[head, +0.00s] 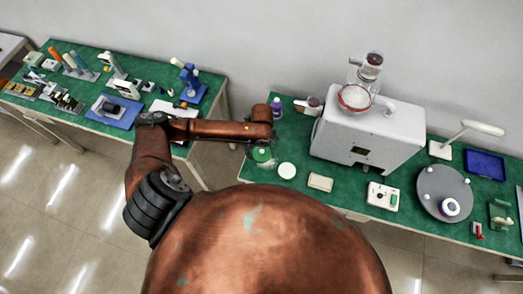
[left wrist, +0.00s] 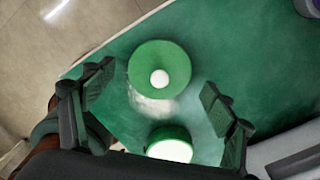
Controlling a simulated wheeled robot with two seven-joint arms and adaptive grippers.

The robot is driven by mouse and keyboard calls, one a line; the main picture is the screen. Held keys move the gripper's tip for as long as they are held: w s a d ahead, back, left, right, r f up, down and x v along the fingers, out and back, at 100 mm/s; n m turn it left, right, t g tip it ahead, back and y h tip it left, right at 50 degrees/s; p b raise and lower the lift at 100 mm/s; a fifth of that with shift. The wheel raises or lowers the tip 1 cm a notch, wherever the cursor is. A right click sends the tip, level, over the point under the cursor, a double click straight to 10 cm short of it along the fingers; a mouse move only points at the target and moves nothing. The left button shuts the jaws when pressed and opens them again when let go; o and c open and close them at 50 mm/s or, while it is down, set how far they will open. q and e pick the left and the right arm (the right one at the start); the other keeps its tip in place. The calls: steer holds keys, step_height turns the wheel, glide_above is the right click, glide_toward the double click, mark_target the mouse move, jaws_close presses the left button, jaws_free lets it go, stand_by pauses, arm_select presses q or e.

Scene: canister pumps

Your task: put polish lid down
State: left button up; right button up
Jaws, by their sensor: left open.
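The polish lid, a round green disc with a white knob, shows in the left wrist view (left wrist: 144,58) and in the head view (head: 262,155). It lies near the left end of the green table. A whitish patch shows by its edge; I cannot tell whether it rests on something. My left gripper (left wrist: 157,84) is open, with its two fingers apart on either side of the lid and not touching it. In the head view the gripper is mostly hidden under my arm. A round green pot with a white top (left wrist: 170,150) stands beside the lid. My right gripper is not in view.
A purple bottle (head: 276,107) stands behind the lid. A large white machine (head: 368,135) stands to the right. A small cream block (head: 320,182) lies near the front edge of the table. Another green table (head: 60,95) with several tools is at the left, across a gap.

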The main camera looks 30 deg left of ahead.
mark_target(262, 151)
arm_select(q)
step_height(262, 151, up, 11)
stand_by(0.3)
steer(key=shift+f, duration=0.1)
stand_by(0.4)
